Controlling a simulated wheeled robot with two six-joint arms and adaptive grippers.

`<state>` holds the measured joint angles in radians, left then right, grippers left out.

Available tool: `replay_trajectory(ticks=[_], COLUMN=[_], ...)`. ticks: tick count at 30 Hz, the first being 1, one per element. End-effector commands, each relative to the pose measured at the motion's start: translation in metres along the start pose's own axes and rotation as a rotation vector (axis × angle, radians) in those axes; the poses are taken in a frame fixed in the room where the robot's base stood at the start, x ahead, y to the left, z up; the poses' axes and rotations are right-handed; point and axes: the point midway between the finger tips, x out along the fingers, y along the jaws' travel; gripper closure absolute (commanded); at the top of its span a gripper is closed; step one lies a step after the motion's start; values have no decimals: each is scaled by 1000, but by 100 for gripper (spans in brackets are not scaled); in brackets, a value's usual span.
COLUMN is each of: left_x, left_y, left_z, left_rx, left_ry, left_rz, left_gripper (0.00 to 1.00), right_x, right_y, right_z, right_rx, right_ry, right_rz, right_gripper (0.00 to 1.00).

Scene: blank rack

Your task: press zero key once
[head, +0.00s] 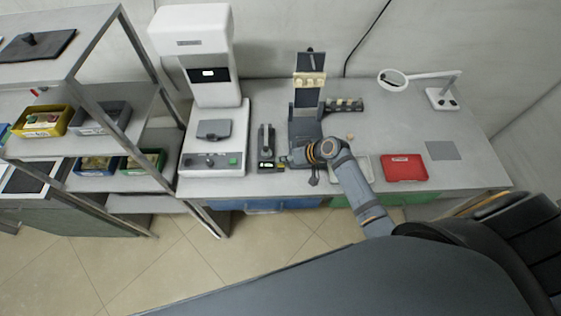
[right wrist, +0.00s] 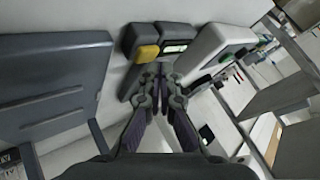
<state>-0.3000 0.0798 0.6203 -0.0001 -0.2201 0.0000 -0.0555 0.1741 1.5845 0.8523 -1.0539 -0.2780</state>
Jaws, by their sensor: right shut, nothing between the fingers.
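A small dark device (head: 267,148) with a lit display stands on the bench, left of the dark upright fixture. In the right wrist view, its front end (right wrist: 172,32) shows a yellow key (right wrist: 147,53) beside the display (right wrist: 174,48). I cannot read a zero mark on the key. My right gripper (head: 287,159) reaches in from the right at the device's front right. In the right wrist view, its fingertips (right wrist: 160,72) are shut and empty, just below the key and display. I cannot tell whether they touch the device. My left gripper is in neither view.
A white instrument (head: 213,150) with a green button stands close left of the device. The dark upright fixture (head: 306,125) stands close right. A red tray (head: 404,167), a magnifier lamp (head: 443,98) and a grey mat (head: 443,151) lie farther right. Shelves with bins (head: 102,118) are at left.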

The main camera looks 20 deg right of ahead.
Motion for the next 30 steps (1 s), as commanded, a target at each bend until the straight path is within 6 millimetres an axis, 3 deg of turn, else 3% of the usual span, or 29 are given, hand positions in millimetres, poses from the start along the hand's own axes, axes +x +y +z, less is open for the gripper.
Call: replay_trajectory(ticks=[14, 30], left_x=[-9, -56], left_y=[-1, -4], left_z=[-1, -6], left_rx=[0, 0], left_ry=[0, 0], left_rz=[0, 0], left_gripper=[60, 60], right_x=[-7, -41], right_y=[-5, -30], right_z=[-5, -30], right_rx=[-1, -1], right_ry=[1, 0], right_rz=[0, 0], right_gripper=[100, 100])
